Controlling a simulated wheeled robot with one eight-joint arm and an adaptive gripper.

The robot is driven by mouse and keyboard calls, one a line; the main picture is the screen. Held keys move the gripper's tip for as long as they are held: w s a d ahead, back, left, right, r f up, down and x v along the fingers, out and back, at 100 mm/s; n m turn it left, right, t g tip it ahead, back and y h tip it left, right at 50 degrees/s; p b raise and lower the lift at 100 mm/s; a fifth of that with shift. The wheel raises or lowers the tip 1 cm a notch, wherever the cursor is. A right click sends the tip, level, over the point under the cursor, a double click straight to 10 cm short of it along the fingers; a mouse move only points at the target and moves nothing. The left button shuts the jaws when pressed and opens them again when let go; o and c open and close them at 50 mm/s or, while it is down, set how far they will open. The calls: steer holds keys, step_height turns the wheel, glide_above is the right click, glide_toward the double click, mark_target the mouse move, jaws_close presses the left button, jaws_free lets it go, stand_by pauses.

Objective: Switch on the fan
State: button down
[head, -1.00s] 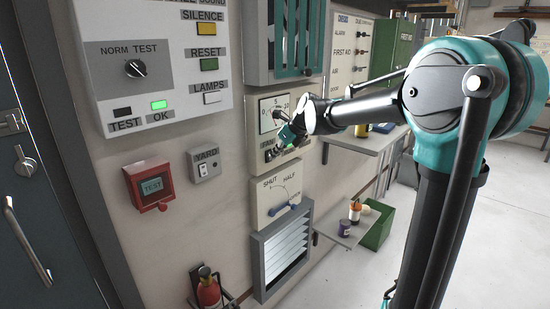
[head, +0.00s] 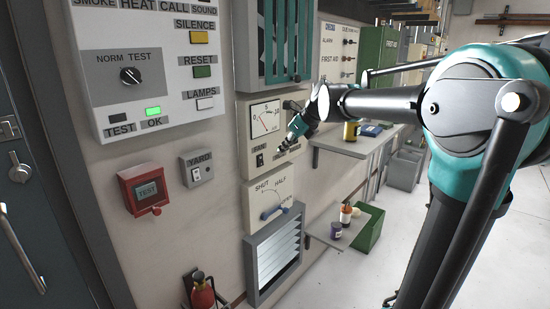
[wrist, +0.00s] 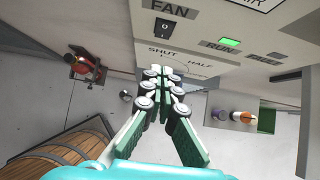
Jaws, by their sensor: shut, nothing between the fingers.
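The fan panel shows a FAN label above a small black rocker switch (head: 259,160), with a dial gauge (head: 265,117) above it. In the wrist view the rocker switch (wrist: 165,30) carries a white 0 mark. A green lamp (wrist: 230,42) beside the RUN label is lit. My gripper (head: 281,149) is shut and empty, just right of the switch in the head view and apart from it. In the wrist view my gripper (wrist: 160,80) has its fingertips together below the switch. The arm hides the panel's right part in the head view.
Below is a SHUT/HALF lever panel (head: 268,204) above a louvre (head: 275,262). A shelf (head: 345,147) juts from the wall at right.

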mark_target(261, 161)
steer(key=v, duration=0.3)
steer(key=shift+s+r, duration=0.1)
steer(key=shift+s+d+f, duration=0.2)
steer(key=shift+f, duration=0.55)
steer(key=shift+w+a+r+x, duration=0.25)
steer(key=shift+a+r+x, duration=0.05)
steer(key=shift+x, duration=1.85)
steer(key=shift+w+a+r+x, duration=0.25)
steer(key=shift+a+r+x, duration=0.05)
steer(key=shift+x, duration=1.8)
steer(key=shift+w+a+r+x, duration=0.25)
steer(key=shift+a+r+x, duration=0.05)
steer(key=shift+x, duration=1.85)
